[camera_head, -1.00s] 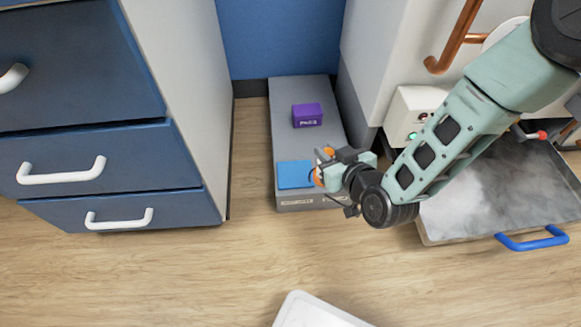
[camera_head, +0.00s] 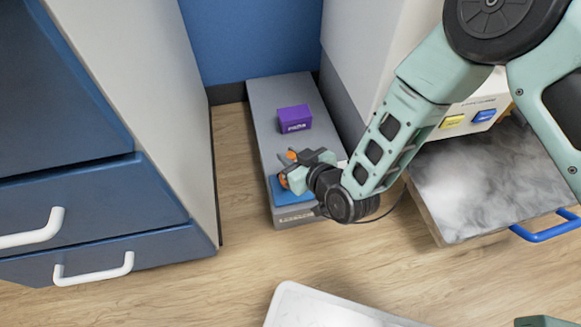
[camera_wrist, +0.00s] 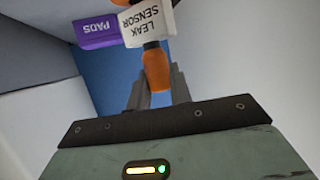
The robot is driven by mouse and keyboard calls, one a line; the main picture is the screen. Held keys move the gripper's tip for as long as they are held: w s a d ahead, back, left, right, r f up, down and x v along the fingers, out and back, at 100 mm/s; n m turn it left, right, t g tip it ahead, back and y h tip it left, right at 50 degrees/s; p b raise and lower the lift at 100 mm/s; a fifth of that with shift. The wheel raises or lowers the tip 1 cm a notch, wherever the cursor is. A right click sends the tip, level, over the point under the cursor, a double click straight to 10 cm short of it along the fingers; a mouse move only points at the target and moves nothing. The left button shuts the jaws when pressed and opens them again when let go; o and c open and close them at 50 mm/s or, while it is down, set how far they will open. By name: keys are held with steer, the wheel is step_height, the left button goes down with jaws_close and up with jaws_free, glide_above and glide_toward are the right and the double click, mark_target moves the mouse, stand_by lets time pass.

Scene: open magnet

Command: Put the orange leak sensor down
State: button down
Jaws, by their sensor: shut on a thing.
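The orange leak sensor (camera_wrist: 155,68) shows in the wrist view with its white "LEAK SENSOR" label above it. My gripper (camera_wrist: 158,92) is shut on its orange part. In the head view, bits of the orange sensor (camera_head: 284,181) show at the fingertips of my gripper (camera_head: 293,170). The gripper is over the blue pad (camera_head: 293,193) at the near end of a low grey platform (camera_head: 264,101). The gripper and wrist hide part of the pad, and I cannot tell whether the sensor touches it.
A purple "PADS" box (camera_head: 294,118) stands farther back on the platform. A blue-fronted drawer cabinet (camera_head: 110,205) is on the left. On the right are a white cabinet and a grey tray (camera_head: 480,180) with a blue handle. A white object (camera_head: 320,308) lies at the front.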

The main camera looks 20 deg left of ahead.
steer(key=shift+f+b, duration=0.75)
steer(key=shift+f, duration=0.7)
steer(key=shift+f, duration=0.2)
steer(key=c, duration=1.3)
jaws_free()
steer(key=shift+r, duration=0.15)
steer(key=shift+s+d+r, duration=0.1)
steer(key=shift+d+r, duration=0.1)
steer(key=shift+p+v, duration=3.35)
steer(key=shift+v, duration=2.4)
